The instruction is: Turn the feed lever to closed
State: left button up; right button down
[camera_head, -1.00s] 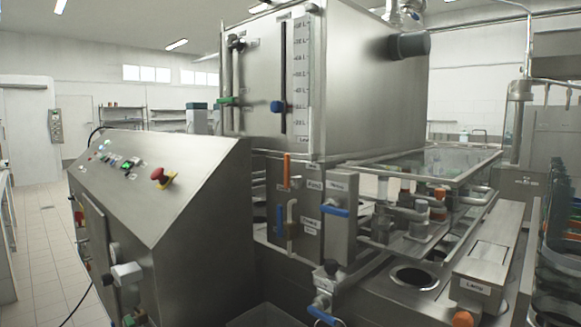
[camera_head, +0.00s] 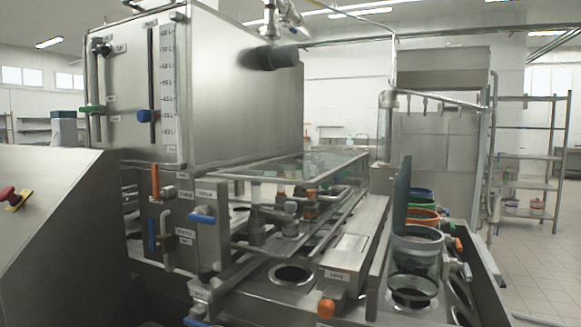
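Several levers show on the machine's front below the steel tank (camera_head: 235,100); their labels are too small to read, so I cannot tell which is the feed lever. One blue-handled lever (camera_head: 202,218) lies about level on a steel block. To its left, an orange handle (camera_head: 155,182) stands upright above a blue handle (camera_head: 152,233), also upright. Another blue handle (camera_head: 197,322) is partly cut off at the bottom edge. Neither of my grippers is in view.
A sloped control cabinet (camera_head: 60,230) with a red button (camera_head: 8,193) fills the left. A glass-topped frame (camera_head: 300,166) and a steel box with an orange knob (camera_head: 326,308) jut out at the centre. Coloured buckets (camera_head: 418,240) stand at right. Open floor (camera_head: 530,265) lies beyond.

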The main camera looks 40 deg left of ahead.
aim_at(158, 195)
jog(key=z, duration=0.45)
jog(key=k, duration=1)
jog(key=u, duration=1.2)
jog(key=i, duration=0.3)
jog(key=z, duration=0.05)
